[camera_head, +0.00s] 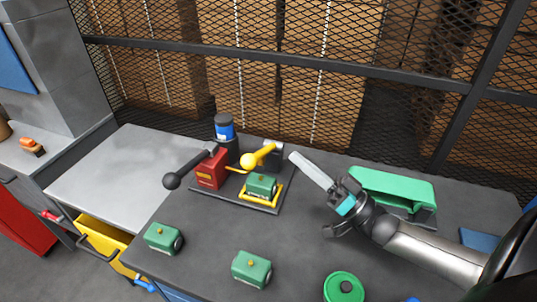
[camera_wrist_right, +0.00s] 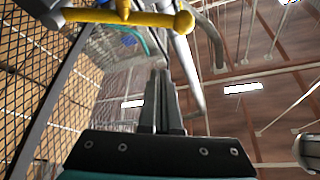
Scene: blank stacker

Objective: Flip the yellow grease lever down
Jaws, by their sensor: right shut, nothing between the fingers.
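The yellow grease lever (camera_head: 260,155) is a short bar with a round knob at its left end in the head view. It joins a dark grey block at the back of the fixture; whether it points up or level is hard to tell. It also shows as a yellow bar with a ball end (camera_wrist_right: 150,19) across the top of the right wrist view. My right gripper (camera_head: 293,157) has its long fingers shut and empty, tips to the right of the lever and apart from it. The closed fingers show in the right wrist view (camera_wrist_right: 160,75), below the bar. My left gripper is not in view.
A red block (camera_head: 211,170) with a black-knobbed lever (camera_head: 174,180) and a blue-banded dark cylinder (camera_head: 225,131) stand left. A green block (camera_head: 262,186) sits in the yellow-edged fixture. Two green blocks (camera_head: 163,239) (camera_head: 251,269) lie in front. A long green box (camera_head: 395,188) stands right.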

